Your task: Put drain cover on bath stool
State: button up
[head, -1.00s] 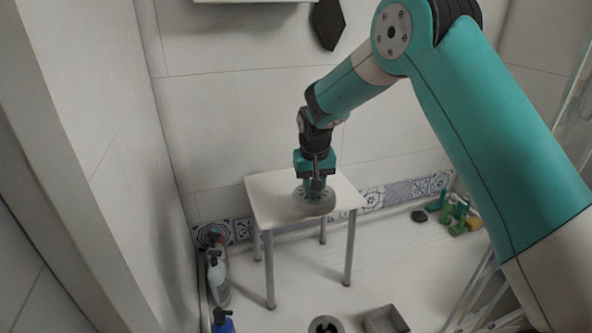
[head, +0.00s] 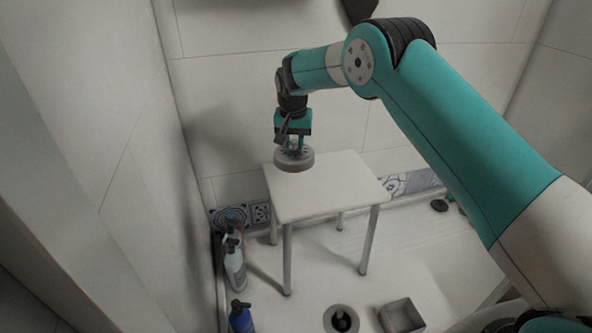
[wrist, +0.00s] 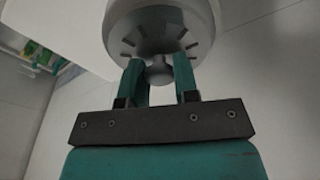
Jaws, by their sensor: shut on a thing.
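The drain cover (head: 294,160) is a round grey disc with slots and a small knob. My gripper (head: 291,146) is shut on its knob from above. In the wrist view the two teal fingers (wrist: 161,80) pinch the knob under the slotted face of the drain cover (wrist: 160,28). The bath stool (head: 325,190) has a white top and grey legs. The drain cover is at the back left part of the stool top in the head view. I cannot tell whether it touches the top or hovers just above it.
Bottles (head: 235,265) stand along the left wall, with a blue one (head: 241,317) nearer. The middle and right of the stool top are clear.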

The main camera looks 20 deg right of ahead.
aim_at(294, 143)
notch_tip(294, 143, down, 8)
jog(key=shift+b, duration=0.75)
jog(key=shift+f, duration=0.1)
jog(key=o, duration=1)
jog(key=r+p, duration=0.1)
jog(key=r, duration=0.3)
jog(key=s+r+p, duration=0.1)
jog(key=r, duration=0.6)
jog(key=shift+s+a+r+p, duration=0.3)
jog(key=shift+r+p, duration=0.1)
jog(key=s+a+r+n+y, duration=0.2)
jog(key=s+r+n, duration=0.3)
jog(key=s+r, duration=0.85)
jog(key=s+n+y, duration=0.1)
jog(key=s+n, duration=0.1)
jog(key=s, duration=0.8)
jog(key=s+a+n+g+y, duration=0.1)
jog(key=s+n, duration=0.1)
jog(key=s, duration=0.8)
jog(key=s+n, duration=0.2)
jog(key=s, duration=0.8)
jog(key=shift+a+r+y, duration=0.15)
jog(key=shift+y, duration=0.25)
